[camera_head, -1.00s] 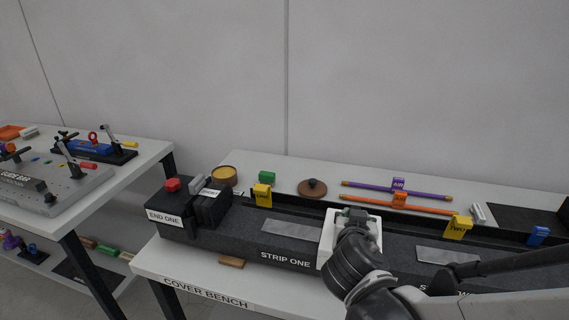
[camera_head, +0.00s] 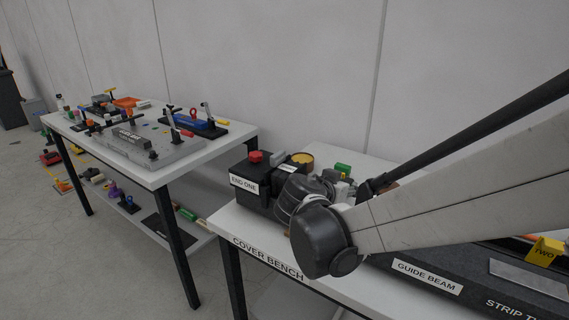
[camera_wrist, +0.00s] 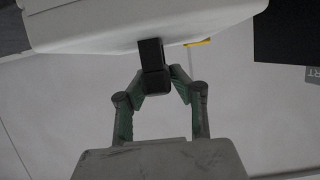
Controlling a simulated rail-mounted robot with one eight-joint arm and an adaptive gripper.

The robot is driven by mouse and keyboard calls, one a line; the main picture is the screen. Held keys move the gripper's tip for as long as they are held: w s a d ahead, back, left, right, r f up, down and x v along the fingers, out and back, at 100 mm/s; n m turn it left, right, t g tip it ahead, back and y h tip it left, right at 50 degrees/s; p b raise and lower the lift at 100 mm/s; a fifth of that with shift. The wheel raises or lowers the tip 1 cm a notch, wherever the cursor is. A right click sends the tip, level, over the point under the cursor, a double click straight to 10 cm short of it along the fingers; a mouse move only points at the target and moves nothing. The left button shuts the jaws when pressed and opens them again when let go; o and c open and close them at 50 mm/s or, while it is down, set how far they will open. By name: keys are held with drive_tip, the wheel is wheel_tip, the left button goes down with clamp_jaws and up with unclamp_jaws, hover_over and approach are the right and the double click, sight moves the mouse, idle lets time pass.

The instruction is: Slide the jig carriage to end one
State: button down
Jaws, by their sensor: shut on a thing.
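The jig carriage shows as a white body (camera_wrist: 100,28) with a black handle (camera_wrist: 152,52) in the wrist view. My gripper (camera_wrist: 154,82) is shut on that handle with its green-grey fingers. In the head view my arm hides the carriage and most of the gripper. The black end block labelled END ONE (camera_head: 244,182), with a red knob (camera_head: 255,157) on top, stands at the left end of the dark beam, just left of my wrist. I cannot tell whether the carriage touches it.
The beam continues right past a GUIDE BEAM label (camera_head: 427,277) and a yellow TWO tag (camera_head: 545,250). A yellow-topped round tin (camera_head: 301,158) and a green block (camera_head: 343,168) lie behind. Another table (camera_head: 200,160) with clamps stands left, across a gap.

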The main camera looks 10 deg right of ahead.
drive_tip(key=shift+w+a, duration=0.1)
drive_tip(key=shift+w, duration=0.05)
drive_tip(key=c, duration=1.5)
unclamp_jaws()
drive_tip(key=shift+w+a, duration=0.1)
drive_tip(key=v, duration=1.2)
